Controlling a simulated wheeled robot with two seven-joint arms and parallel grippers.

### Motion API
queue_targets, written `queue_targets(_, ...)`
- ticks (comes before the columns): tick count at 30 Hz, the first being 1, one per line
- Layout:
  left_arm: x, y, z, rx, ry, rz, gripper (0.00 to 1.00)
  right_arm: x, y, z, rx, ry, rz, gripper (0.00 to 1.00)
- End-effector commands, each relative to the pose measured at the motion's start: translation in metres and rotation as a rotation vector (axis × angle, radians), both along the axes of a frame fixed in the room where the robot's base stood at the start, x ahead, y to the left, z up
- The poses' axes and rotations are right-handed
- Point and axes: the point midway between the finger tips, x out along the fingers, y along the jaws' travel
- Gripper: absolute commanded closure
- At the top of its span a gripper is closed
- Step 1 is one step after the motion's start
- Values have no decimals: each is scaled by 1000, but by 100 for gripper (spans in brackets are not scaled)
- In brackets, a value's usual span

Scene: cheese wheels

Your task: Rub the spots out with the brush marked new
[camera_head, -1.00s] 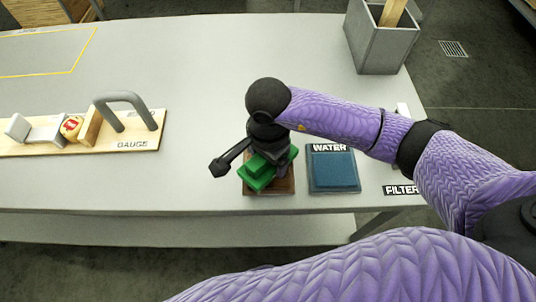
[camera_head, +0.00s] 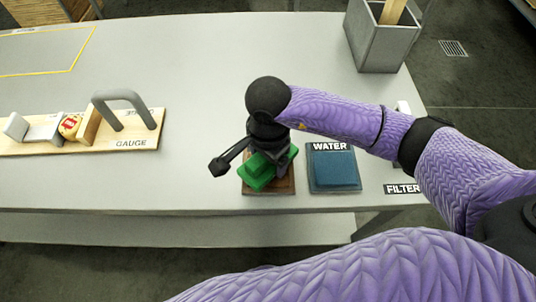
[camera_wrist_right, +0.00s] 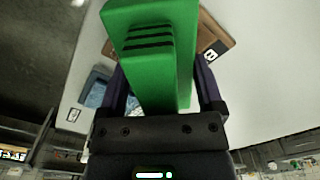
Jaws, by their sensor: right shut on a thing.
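My right gripper (camera_head: 274,145) is shut on a green brush (camera_head: 258,175), just above or on a brown board (camera_head: 270,190) near the table's front edge. I cannot tell whether they touch. In the right wrist view the green brush (camera_wrist_right: 150,75) stands between my fingers and shows several black stripes on its stepped block. No word "new" is readable on it. The brown board (camera_wrist_right: 222,38) shows behind it with a small label, partly hidden. I see no spots clearly. My left gripper is not in view.
A blue pad in a tray marked WATER (camera_head: 333,172) stands right of the board. A FILTER label (camera_head: 401,189) lies farther right. A grey bin (camera_head: 380,42) stands at back right.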

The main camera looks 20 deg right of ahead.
Motion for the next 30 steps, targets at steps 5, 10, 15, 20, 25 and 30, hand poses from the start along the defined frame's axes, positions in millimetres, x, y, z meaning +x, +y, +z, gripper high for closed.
queue_targets(5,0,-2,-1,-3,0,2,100,-1,0,-2,-2,5,1,62)
queue_targets(10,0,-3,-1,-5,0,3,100,-2,0,-2,-2,6,1,62)
queue_targets(15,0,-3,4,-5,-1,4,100,-1,0,4,-3,5,1,62)
queue_targets(20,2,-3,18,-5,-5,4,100,-1,0,24,-1,3,2,62)
queue_targets(25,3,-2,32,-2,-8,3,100,0,0,44,-1,0,1,62)
queue_targets(30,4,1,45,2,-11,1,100,0,0,62,0,1,1,62)
